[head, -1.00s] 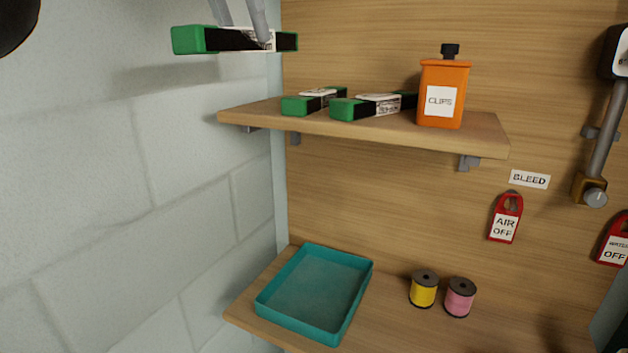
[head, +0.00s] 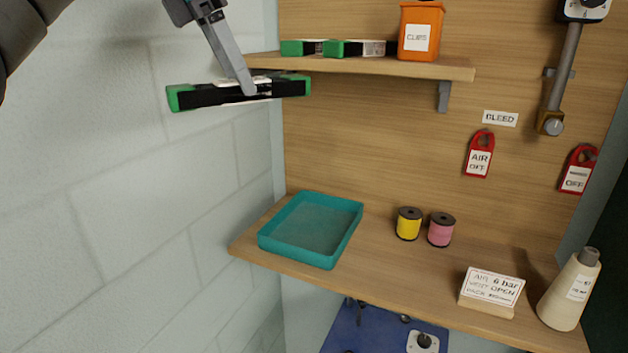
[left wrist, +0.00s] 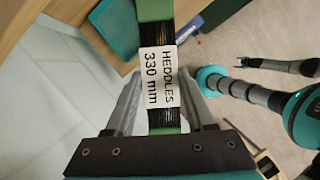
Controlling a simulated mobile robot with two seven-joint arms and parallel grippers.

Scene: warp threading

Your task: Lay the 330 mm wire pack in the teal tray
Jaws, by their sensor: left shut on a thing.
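My left gripper (head: 247,90) is shut on a long black wire pack with green ends (head: 205,95). In the left wrist view the pack's white label (left wrist: 160,76) reads "HEDDLES 330 mm", and the pack lies between the two fingers. It hangs in the air, roughly level, in front of the upper shelf's left end. The teal tray (head: 268,245) lies on the lower shelf, below and to the right of the pack, and looks empty. Part of it also shows in the left wrist view (left wrist: 118,28).
The upper shelf (head: 380,68) holds two other green-ended packs (head: 345,48) and an orange clips container (head: 420,32). On the lower shelf (head: 400,280), right of the tray, stand yellow (head: 408,224) and pink spools (head: 441,230), a sign (head: 490,288) and a cream bottle (head: 568,292).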

